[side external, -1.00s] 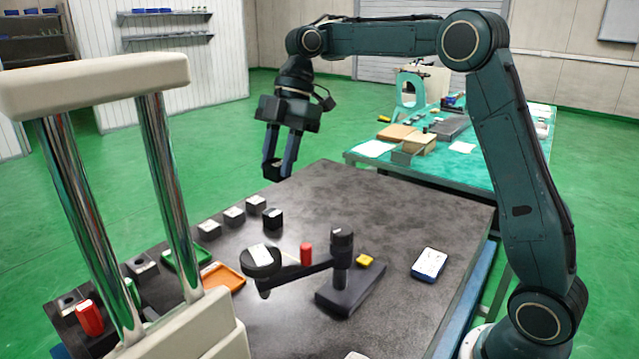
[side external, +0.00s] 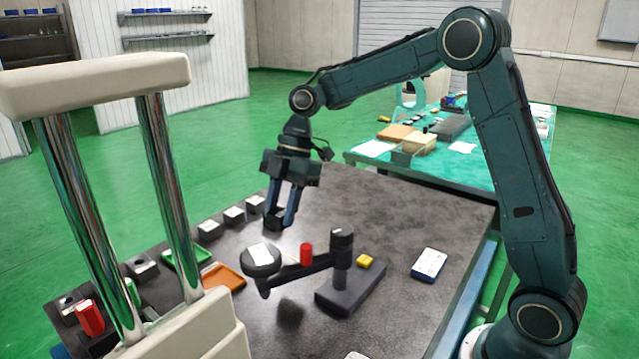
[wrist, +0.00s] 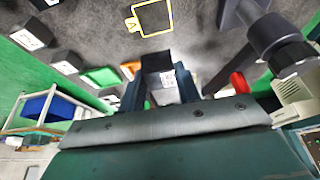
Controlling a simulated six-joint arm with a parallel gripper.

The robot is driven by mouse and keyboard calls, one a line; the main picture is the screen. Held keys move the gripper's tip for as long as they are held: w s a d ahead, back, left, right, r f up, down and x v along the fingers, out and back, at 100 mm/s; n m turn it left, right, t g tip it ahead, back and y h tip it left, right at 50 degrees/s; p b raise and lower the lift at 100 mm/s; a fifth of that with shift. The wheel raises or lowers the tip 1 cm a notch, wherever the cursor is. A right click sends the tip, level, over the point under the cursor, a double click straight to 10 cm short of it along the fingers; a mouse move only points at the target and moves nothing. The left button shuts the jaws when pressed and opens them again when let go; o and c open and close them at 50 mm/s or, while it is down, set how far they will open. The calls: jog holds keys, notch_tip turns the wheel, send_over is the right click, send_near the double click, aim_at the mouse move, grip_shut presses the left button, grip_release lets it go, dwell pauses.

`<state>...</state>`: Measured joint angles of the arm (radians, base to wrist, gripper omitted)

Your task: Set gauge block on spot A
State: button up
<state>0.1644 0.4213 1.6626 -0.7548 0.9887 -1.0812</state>
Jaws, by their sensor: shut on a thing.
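My gripper (side external: 280,212) is shut on a small dark block, which I take to be the gauge block (side external: 273,217), low over the far-left part of the dark table. In the wrist view the block (wrist: 166,79) sits between the two fingers and shows a pale marked face. I cannot tell whether its underside touches the table. A yellow outlined mark (wrist: 152,17) lies on the table in the wrist view, apart from the block.
Several dark blocks with white tops (side external: 234,214) line the table's left edge. Green (side external: 184,259) and orange (side external: 223,277) trays lie nearer. A dark stand (side external: 347,285) with an arm, and a red cylinder (side external: 306,254), are close to my gripper. The table's far right is clear.

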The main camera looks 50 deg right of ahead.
aim_at(285, 264)
jog(key=shift+f, duration=4.85)
jog(key=shift+f, duration=0.1)
jog(key=o, duration=1.2)
jog(key=shift+c, duration=0.2)
jog(key=v, duration=1.2)
